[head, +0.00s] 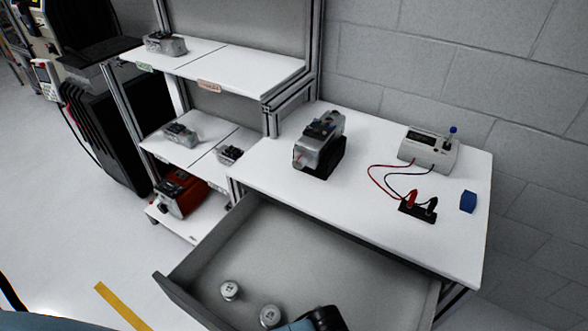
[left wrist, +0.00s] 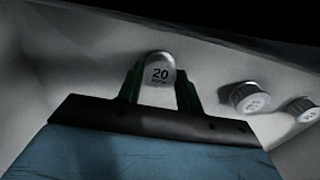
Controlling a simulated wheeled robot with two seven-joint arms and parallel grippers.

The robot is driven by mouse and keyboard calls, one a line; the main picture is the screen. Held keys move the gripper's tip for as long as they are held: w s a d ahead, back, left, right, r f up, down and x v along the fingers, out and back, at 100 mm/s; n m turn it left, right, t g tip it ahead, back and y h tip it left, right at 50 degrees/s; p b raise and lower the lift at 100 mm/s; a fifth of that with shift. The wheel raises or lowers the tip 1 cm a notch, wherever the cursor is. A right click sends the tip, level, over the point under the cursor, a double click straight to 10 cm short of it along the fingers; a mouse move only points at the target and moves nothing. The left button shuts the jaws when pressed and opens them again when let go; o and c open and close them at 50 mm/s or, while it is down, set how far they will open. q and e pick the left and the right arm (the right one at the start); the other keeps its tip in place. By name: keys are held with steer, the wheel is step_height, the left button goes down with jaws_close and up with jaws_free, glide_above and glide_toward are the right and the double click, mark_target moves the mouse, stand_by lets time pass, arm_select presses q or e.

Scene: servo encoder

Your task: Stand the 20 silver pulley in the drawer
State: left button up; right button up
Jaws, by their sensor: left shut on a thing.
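The silver pulley (left wrist: 160,70) with "20" on its face is between my left gripper's fingers (left wrist: 160,88) in the left wrist view. The fingers are shut on its sides. In the head view my left gripper (head: 318,320) shows only partly at the bottom edge, over the open grey drawer (head: 305,258), and the held pulley is hidden there. I cannot tell whether the pulley touches the drawer floor. My right gripper is in neither view.
Two other silver pulleys (head: 230,291) (head: 270,315) stand in the drawer, to the left of my gripper in the head view. The drawer's back part is clear. The white tabletop (head: 375,230) above holds a servo unit (head: 319,147), a meter (head: 430,149) and a blue block (head: 468,202).

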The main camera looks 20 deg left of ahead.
arm_select(q)
steer(key=shift+s+a+f, duration=0.1)
steer(key=shift+f, duration=0.3)
steer(key=shift+s+a+f+b, duration=0.2)
steer(key=shift+f+b, duration=0.1)
steer(key=shift+f, duration=0.1)
steer(key=o, duration=1)
steer(key=shift+o, duration=0.2)
step_height(320, 180, up, 15)
steer(key=p, duration=0.3)
steer(key=shift+w+d, duration=0.3)
steer(key=shift+w, duration=0.1)
steer(key=shift+f, duration=0.1)
